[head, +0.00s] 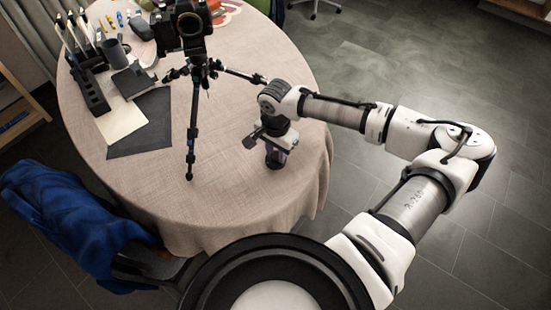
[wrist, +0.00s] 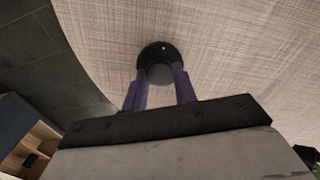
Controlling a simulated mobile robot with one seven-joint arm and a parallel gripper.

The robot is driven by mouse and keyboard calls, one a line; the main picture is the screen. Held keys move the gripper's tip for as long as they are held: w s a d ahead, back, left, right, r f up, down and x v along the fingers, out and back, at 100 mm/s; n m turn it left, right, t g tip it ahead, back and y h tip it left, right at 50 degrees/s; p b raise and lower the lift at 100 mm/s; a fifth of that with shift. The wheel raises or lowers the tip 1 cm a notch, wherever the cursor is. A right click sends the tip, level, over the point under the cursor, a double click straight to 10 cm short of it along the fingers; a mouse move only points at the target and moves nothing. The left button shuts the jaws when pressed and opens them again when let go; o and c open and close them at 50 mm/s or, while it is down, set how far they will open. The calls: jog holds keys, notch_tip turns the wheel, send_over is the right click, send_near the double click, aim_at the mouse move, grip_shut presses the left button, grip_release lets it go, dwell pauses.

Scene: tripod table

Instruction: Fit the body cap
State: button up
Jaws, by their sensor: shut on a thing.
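The body cap (wrist: 155,54) is a dark round disc in the wrist view, between the tips of my gripper's two purple fingers. My gripper (wrist: 158,75) is shut on it. In the head view my gripper (head: 275,160) points down over the right part of the table, and the cap cannot be made out clearly there. Whether the cap touches the cloth I cannot tell. The black camera (head: 183,27) stands on a tripod (head: 192,110) left of and behind my gripper. A round ring shows on the camera's front.
The round table (head: 230,190) has a beige cloth, bare in front and at right. A black organizer (head: 92,92), a mug (head: 114,51) and dark and pale sheets (head: 145,130) lie at left. The tripod's legs spread wide. A blue garment (head: 70,215) hangs over a chair at lower left.

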aim_at(276, 156)
jog(key=shift+r, duration=0.1)
jog(key=shift+r+p, duration=2.6)
jog(key=shift+r, duration=0.35)
